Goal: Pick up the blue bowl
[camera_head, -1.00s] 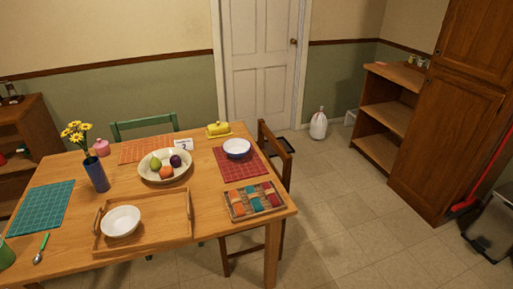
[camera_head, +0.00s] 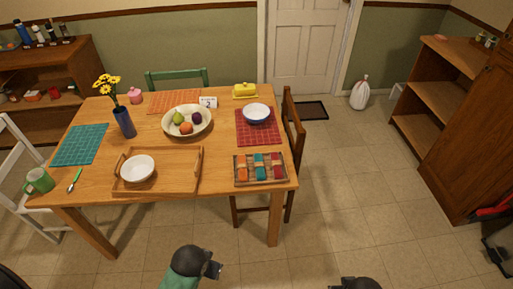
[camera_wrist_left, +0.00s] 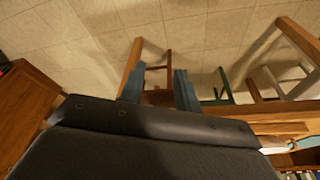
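The blue bowl (camera_head: 257,118), blue outside and pale inside, sits upright on a red placemat (camera_head: 243,138) at the right end of the wooden table. My left gripper (camera_head: 214,268) is low in front of the table's near edge, well short of the bowl. In the left wrist view its two fingers (camera_wrist_left: 158,88) stand apart with nothing between them. My right gripper (camera_head: 357,284) only just shows at the bottom edge of the head view, and its fingers cannot be made out.
A tray (camera_head: 190,184) holding a white bowl (camera_head: 138,168) and a box of coloured items (camera_head: 260,169) lie along the table's near side. A fruit bowl (camera_head: 187,122) is left of the blue bowl. A chair (camera_head: 293,130) stands at the right end. Open floor lies right.

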